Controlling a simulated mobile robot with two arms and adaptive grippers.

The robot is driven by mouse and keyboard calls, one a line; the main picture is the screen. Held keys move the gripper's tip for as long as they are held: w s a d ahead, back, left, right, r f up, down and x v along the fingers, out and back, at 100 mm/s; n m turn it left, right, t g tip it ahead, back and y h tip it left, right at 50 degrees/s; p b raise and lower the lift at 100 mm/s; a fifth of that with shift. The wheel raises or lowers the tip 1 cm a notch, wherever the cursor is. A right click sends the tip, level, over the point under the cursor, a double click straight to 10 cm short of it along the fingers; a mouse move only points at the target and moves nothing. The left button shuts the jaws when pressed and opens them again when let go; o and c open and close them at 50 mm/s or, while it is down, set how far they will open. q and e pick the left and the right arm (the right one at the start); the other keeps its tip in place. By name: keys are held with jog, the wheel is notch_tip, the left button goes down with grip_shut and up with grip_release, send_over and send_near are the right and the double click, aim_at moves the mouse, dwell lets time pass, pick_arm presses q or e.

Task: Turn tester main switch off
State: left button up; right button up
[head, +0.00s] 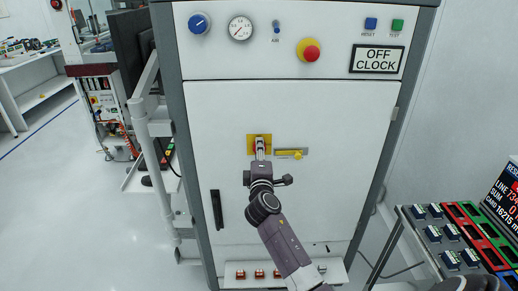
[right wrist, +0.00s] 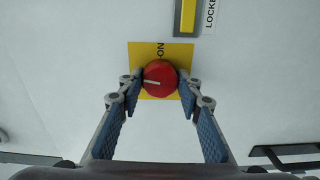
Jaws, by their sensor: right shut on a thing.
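The tester main switch is a red round knob (right wrist: 160,78) on a yellow plate (right wrist: 139,52) on the white cabinet door. In the right wrist view, "ON" is printed on the plate above the knob, and the knob's white line points left. My right gripper (right wrist: 160,82) has its two blue-padded fingers on opposite sides of the knob, shut on it. In the head view, my right gripper (head: 260,154) reaches the yellow plate (head: 250,144) and mostly hides the knob.
A yellow latch (head: 291,154) lies just right of the switch plate, and a black door handle (head: 216,210) is lower left. A red emergency button (head: 311,52), gauge (head: 240,28) and blue knob (head: 198,24) sit above. Coloured trays (head: 485,222) stand at the right.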

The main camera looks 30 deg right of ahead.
jog(key=shift+d+r+n+p, duration=0.15)
jog(key=shift+n+p, duration=0.2)
jog(key=shift+n, duration=0.65)
jog(key=o, duration=1.2)
jog(key=shift+d, duration=0.1)
jog(key=shift+c, duration=0.2)
jog(key=v, duration=1.2)
jog(key=shift+w, duration=0.1)
